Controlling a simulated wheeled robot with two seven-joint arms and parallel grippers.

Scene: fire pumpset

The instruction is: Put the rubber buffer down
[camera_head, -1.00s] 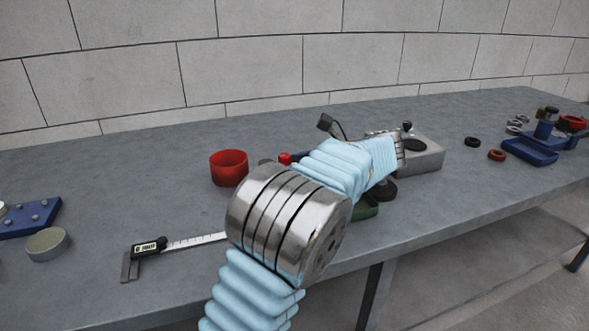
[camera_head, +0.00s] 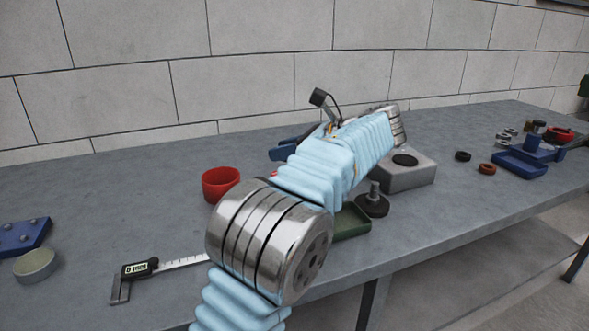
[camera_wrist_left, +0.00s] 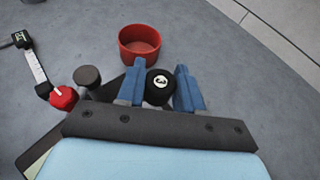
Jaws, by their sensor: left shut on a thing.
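My left gripper (camera_head: 288,150) has blue fingers and reaches in over the bench behind my own arm. In the left wrist view the gripper (camera_wrist_left: 160,88) is shut on a round black piece with a pale mark on its face, which I take as the rubber buffer (camera_wrist_left: 159,87). The buffer sits between the two fingers. It is hidden in the head view. A red cup (camera_head: 220,184) stands on the bench left of the gripper, and in the left wrist view the cup (camera_wrist_left: 140,44) lies just beyond the fingertips. My right gripper is not in view.
A caliper (camera_head: 155,267) lies at the front left. A black disc with a stud (camera_head: 372,204), a green tray (camera_head: 350,223) and a grey block with a hole (camera_head: 408,172) are right of my forearm. A red knob (camera_wrist_left: 62,98) is near the fingers. Bare bench lies behind the cup.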

